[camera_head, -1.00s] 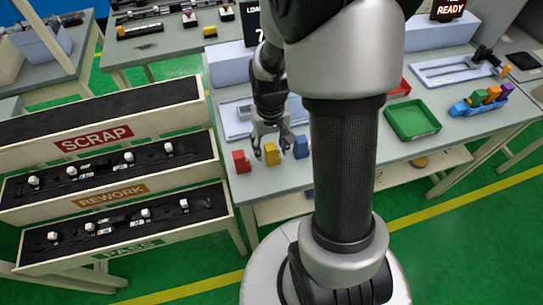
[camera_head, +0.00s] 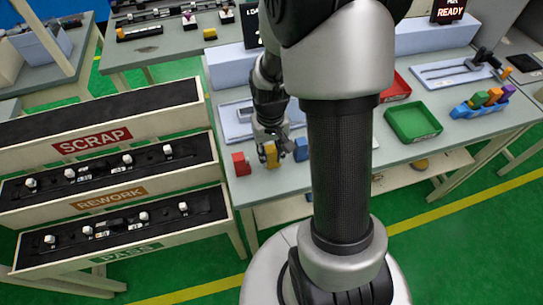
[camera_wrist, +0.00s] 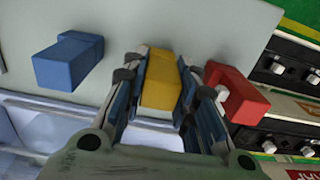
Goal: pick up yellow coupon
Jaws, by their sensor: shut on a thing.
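The yellow coupon (camera_head: 271,156) is a small block near the front left of the grey worktable. In the wrist view the yellow coupon (camera_wrist: 160,82) lies between the two finger pads. My gripper (camera_head: 270,150) is shut on it, and it also shows in the wrist view (camera_wrist: 165,88). In the head view the fingers hide part of the block. I cannot tell whether the block is clear of the table.
A red block (camera_head: 241,163) and a blue block (camera_head: 301,149) stand close on either side. A green tray (camera_head: 413,123) and a red tray (camera_head: 396,88) sit further right. Racks labelled SCRAP, REWORK (camera_head: 110,197) and PASS stand at the left.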

